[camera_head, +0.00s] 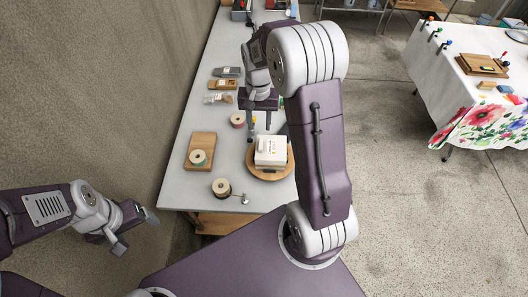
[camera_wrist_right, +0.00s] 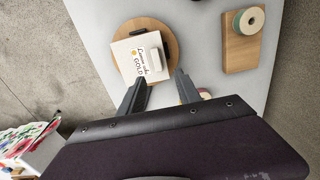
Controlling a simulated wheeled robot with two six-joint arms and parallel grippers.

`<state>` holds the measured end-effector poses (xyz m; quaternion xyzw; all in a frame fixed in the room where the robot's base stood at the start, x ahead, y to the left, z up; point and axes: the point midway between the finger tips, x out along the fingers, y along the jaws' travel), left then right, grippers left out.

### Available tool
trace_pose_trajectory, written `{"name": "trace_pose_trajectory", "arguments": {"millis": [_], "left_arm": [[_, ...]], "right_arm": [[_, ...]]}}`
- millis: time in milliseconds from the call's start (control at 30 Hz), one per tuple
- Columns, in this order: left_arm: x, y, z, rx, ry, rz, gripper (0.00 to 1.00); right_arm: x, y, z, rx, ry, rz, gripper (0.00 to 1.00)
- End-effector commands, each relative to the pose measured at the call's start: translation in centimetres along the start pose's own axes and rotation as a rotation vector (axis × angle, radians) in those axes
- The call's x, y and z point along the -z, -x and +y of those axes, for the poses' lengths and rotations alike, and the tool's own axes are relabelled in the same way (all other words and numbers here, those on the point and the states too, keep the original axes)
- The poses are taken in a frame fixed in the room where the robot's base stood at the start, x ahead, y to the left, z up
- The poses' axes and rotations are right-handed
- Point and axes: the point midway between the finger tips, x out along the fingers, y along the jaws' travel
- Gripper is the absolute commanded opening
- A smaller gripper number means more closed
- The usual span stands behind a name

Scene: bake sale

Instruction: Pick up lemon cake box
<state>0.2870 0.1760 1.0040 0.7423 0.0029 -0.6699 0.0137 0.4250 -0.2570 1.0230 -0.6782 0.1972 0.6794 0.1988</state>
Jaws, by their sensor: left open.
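The lemon cake box (camera_head: 271,150) is a white box with a small raised block on top. It stands on a round wooden board (camera_head: 283,173) near the table's right edge. In the right wrist view the box (camera_wrist_right: 124,52) shows a label with "GOLD", and its board (camera_wrist_right: 166,34) lies under it. My right gripper (camera_head: 262,122) is over the table just beyond the box in the head view. In the wrist view its two dark fingers (camera_wrist_right: 160,77) are apart with nothing between them, and the box lies past their tips. My left gripper (camera_head: 135,231) is open and empty, off the table's left side.
A rectangular wooden board (camera_head: 201,143) bears a ribbon spool (camera_head: 198,158). Another spool (camera_head: 221,187) stands near the front edge, and one (camera_head: 237,119) is behind. Small trays (camera_head: 222,85) lie farther back. A flowered-cloth table (camera_head: 450,85) stands apart at right.

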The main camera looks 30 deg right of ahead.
Motion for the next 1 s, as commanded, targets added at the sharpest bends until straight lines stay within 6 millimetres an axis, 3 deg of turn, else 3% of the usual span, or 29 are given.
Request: {"name": "trace_pose_trajectory", "arguments": {"millis": [200,433,700,933,967,1000], "left_arm": [[0.0,0.1,0.0,0.000,0.000,0.000,0.78],[0.0,0.3,0.0,0.000,0.000,0.000,0.78],[0.1,0.6,0.0,0.000,0.000,0.000,0.78],[0.1,0.6,0.0,0.000,0.000,0.000,0.78],[0.1,0.6,0.0,0.000,0.000,0.000,0.78],[0.1,0.6,0.0,0.000,0.000,0.000,0.78]], "right_arm": [[-0.2,-3.2,0.1,-0.002,0.002,-0.005,0.40],[-0.3,-4.5,0.1,-0.001,0.002,-0.003,0.40],[-0.8,-8.7,0.6,-0.001,0.002,-0.003,0.40],[-0.8,-9.0,0.6,0.000,0.002,0.000,0.40],[-0.8,-9.0,0.6,0.000,0.002,0.000,0.37],[-0.8,-9.0,0.6,0.000,0.002,0.000,0.26]]}}
